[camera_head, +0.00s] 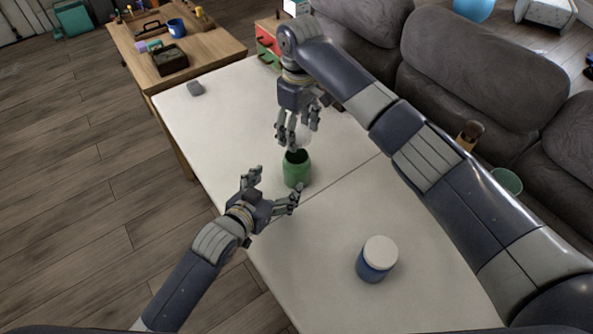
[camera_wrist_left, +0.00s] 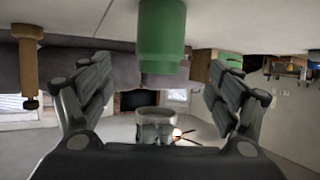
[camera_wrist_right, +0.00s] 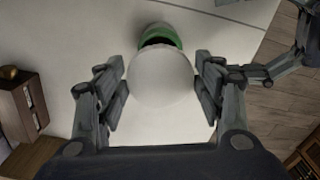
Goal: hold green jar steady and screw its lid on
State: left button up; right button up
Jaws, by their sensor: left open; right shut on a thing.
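The green jar (camera_head: 296,172) stands upright and open on the white table. In the left wrist view the green jar (camera_wrist_left: 162,38) shows ahead, between and beyond the open fingers. My left gripper (camera_head: 272,189) is open and empty, close to the jar on its near side. My right gripper (camera_head: 298,128) is shut on the white lid (camera_head: 303,136), which is above and just behind the jar. In the right wrist view the lid (camera_wrist_right: 162,77) sits between the fingertips and covers most of the jar (camera_wrist_right: 158,36). The lid is apart from the jar.
A blue jar with a white lid (camera_head: 375,262) stands at the near right of the white table (camera_head: 330,230). A wooden table (camera_head: 205,45) with a tray and blue mug stands beyond. Grey sofas (camera_head: 480,75) line the right.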

aim_at(302, 159)
pick_arm(q)
jog(key=x, duration=1.2)
jog(key=c, duration=1.6)
pick_arm(e)
jog(key=shift+f, duration=2.5)
